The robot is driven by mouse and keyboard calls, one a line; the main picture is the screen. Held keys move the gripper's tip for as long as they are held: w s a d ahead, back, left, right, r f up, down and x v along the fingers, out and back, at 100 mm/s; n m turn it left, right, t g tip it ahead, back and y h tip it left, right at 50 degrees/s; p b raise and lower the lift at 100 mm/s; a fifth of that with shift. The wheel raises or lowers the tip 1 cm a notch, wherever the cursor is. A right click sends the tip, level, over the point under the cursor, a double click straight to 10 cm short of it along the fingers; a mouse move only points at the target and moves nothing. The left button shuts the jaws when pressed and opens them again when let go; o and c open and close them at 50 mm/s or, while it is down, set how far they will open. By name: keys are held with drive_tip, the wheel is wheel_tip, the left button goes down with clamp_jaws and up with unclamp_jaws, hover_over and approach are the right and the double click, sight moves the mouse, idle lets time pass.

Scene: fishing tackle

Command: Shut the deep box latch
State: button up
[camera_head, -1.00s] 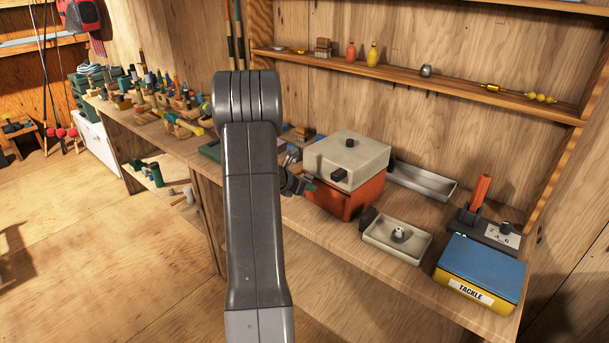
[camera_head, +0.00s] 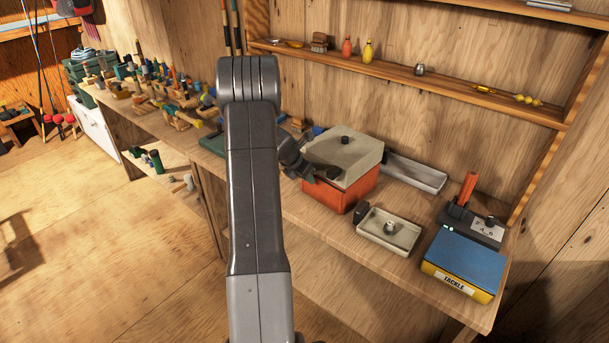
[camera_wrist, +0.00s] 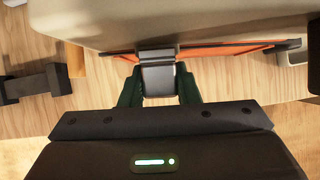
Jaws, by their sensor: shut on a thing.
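The deep box (camera_head: 345,192) is orange with a cream lid (camera_head: 343,152) that has a dark knob on top. It stands on the workbench, right of my arm. Its dark latch (camera_head: 333,173) is at the front of the lid. In the wrist view the latch (camera_wrist: 158,75) is a grey tab hanging from the lid edge, between the dark green fingers of my gripper (camera_wrist: 158,92). The gripper is shut on this tab. In the head view my gripper (camera_head: 312,174) is at the box's front left side, and its fingertips are partly hidden.
A shallow cream tray (camera_head: 390,231) stands just right of the box, and a long metal tray (camera_head: 415,172) lies behind it. A blue and yellow tackle box (camera_head: 463,262) is at the bench's right end. Several tools crowd the bench to the left (camera_head: 165,100).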

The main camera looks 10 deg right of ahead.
drive_tip(key=o, duration=1)
drive_tip(key=shift+r, duration=0.15)
drive_tip(key=b+v, duration=0.2)
drive_tip(key=v, duration=1.1)
drive_tip(key=shift+a+r, duration=0.1)
drive_tip(key=shift+r, duration=0.2)
drive_tip(key=p+x, duration=0.1)
drive_tip(key=x, duration=1.3)
drive_tip(key=shift+s+f+p, duration=0.1)
drive_tip(key=shift+p, duration=0.3)
drive_tip(key=shift+a, duration=0.1)
